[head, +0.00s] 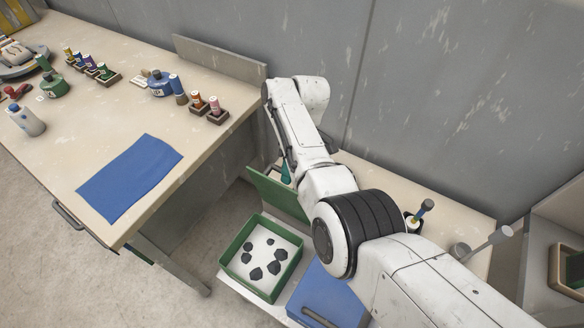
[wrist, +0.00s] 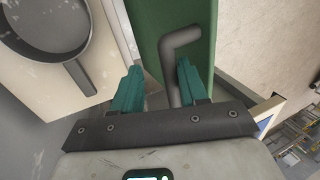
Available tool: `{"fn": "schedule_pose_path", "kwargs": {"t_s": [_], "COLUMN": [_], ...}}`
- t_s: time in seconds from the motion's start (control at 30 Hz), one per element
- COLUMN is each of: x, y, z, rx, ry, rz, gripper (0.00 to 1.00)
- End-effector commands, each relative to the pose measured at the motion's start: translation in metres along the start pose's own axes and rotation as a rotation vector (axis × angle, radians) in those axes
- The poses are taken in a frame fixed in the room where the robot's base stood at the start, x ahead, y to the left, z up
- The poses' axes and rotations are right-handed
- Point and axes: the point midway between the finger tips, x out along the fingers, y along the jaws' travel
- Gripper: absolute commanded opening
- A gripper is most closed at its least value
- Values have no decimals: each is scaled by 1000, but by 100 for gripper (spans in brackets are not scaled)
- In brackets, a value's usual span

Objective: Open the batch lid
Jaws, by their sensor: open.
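A green bin (head: 232,262) with a white inside holding several dark lumps stands low beside the table. A green lid (head: 278,196) stands raised at the bin's back edge. In the wrist view the green lid (wrist: 150,20) fills the upper middle, with a grey bent handle (wrist: 183,38) on it. My gripper (head: 286,172) is at the lid's upper edge, partly hidden by my arm. In the wrist view my gripper (wrist: 160,72) has its teal fingers apart, the handle running between them, nearer the right finger. I cannot tell whether they touch.
A blue lid (head: 325,295) with a handle lies closed right of the green bin, partly behind my arm. The table (head: 60,145) at left bears a blue cloth (head: 130,177) and several bottles. A grey wall stands behind. A grey round pan-like thing (wrist: 80,75) shows in the wrist view.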

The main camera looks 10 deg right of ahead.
Motion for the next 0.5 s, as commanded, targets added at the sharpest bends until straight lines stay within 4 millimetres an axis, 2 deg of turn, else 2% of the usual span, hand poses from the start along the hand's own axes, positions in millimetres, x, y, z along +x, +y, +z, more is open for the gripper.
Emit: {"fn": "schedule_pose_path", "kwargs": {"t_s": [0.33, 0.5], "x": [-6, -27], "y": [-1, 0], "z": [-2, -3], "rx": [-3, -3], "ry": [4, 6], "rz": [1, 3], "gripper": [42, 42]}}
